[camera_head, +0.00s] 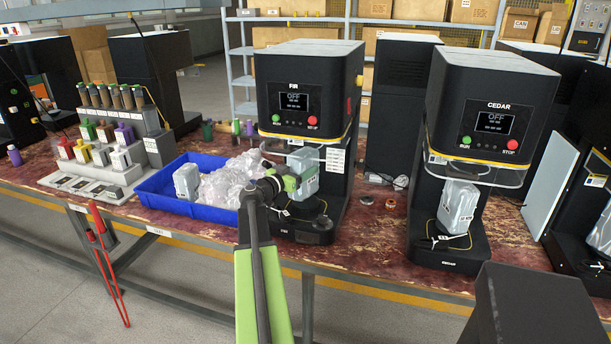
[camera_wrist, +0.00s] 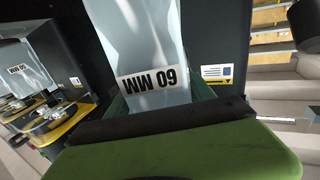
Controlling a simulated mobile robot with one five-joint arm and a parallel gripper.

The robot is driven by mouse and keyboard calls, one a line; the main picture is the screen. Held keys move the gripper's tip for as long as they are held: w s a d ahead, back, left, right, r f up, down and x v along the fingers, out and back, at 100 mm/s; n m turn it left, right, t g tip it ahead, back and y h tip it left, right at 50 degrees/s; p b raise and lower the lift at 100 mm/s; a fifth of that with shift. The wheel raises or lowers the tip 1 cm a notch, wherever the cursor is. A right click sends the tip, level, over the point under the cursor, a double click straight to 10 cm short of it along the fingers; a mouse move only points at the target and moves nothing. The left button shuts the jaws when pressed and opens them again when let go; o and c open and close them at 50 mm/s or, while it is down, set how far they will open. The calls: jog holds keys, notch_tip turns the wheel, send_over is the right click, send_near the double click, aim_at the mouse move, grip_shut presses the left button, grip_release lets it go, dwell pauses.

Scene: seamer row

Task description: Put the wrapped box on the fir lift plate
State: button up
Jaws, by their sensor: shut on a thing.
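My gripper (camera_head: 289,184) is shut on a pale, shiny wrapped box (camera_head: 304,172) inside the opening of the black FIR machine (camera_head: 309,95). The box looks about upright, under the machine's head and over the fir lift plate (camera_head: 305,215). I cannot tell whether its base touches the plate, as my gripper and arm hide part of that spot. In the wrist view, the box (camera_wrist: 140,45) rises from between the jaws of my gripper (camera_wrist: 160,105), with a label in large black characters on its face.
A blue tray (camera_head: 160,197) with clear wrapping (camera_head: 225,185) and another wrapped box (camera_head: 187,181) stands to the left. The CEDAR machine (camera_head: 490,100), to the right, has a similar box (camera_head: 458,207). A grey rack (camera_head: 130,165) with bottles is at far left. Both screens read OFF.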

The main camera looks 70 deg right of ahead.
jog(key=f+b, duration=0.1)
jog(key=d+f+b, duration=0.1)
jog(key=f+b, duration=0.1)
jog(key=shift+s+d+f, duration=0.2)
jog(key=shift+s+f, duration=0.05)
jog(key=shift+f+b, duration=0.25)
jog(key=shift+b, duration=0.25)
jog(key=shift+r, duration=0.25)
jog(key=shift+f, duration=0.2)
jog(key=o, duration=1.7)
jog(key=shift+o, duration=0.2)
jog(key=shift+r, duration=0.2)
jog(key=shift+w+a, duration=0.1)
jog(key=shift+a, duration=0.35)
jog(key=v, duration=1.1)
